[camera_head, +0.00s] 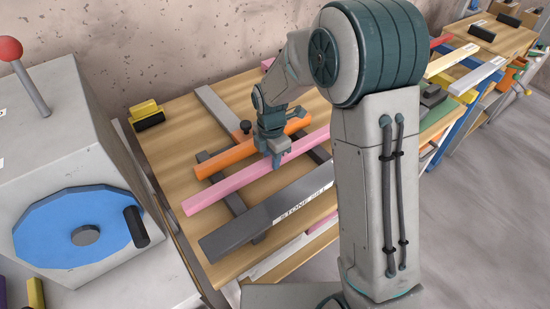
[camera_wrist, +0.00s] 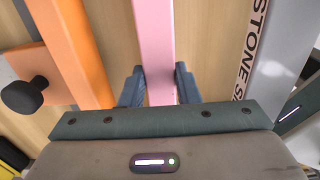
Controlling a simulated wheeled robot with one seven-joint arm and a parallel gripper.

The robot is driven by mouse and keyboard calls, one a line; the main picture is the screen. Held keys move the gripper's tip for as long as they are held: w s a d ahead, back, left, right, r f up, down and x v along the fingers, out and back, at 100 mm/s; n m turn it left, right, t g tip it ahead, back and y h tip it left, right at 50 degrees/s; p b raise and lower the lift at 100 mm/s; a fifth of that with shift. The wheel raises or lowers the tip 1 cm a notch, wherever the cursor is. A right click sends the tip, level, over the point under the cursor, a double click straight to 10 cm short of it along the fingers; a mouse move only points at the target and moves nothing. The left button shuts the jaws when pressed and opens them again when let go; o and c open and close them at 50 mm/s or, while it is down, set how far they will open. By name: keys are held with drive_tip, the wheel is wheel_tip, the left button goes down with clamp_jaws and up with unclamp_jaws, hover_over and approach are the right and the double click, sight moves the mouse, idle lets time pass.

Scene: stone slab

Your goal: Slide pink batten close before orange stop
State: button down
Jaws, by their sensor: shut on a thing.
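The pink batten (camera_head: 232,188) is a long bar lying across the wooden slab top, with its near end towards the lower left. The orange stop (camera_head: 222,161) is a bar lying roughly alongside it, on the wall side. Bare wood shows between the two in the wrist view, where the orange stop (camera_wrist: 72,48) is on the left and the pink batten (camera_wrist: 155,40) is in the middle. My gripper (camera_head: 277,163) reaches down over the batten. In the wrist view its fingers (camera_wrist: 159,84) stand on both sides of the batten, shut on it. The batten's far end is hidden behind my arm.
A grey bar marked with "STONE SILL" lettering (camera_head: 245,226) lies on the other side of the batten. A dark knob (camera_wrist: 24,95) stands beside the orange stop. Grey crosspieces (camera_head: 213,100) run under the bars. A grey machine with a blue dial (camera_head: 75,222) stands left.

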drive_tip(key=shift+w+a, duration=0.7)
drive_tip(key=shift+w, duration=0.3)
drive_tip(key=c, duration=1)
unclamp_jaws()
drive_tip(key=shift+d, duration=0.15)
drive_tip(key=shift+r, duration=0.1)
wheel_tip(320, 180, up, 14)
drive_tip(key=shift+f, duration=0.15)
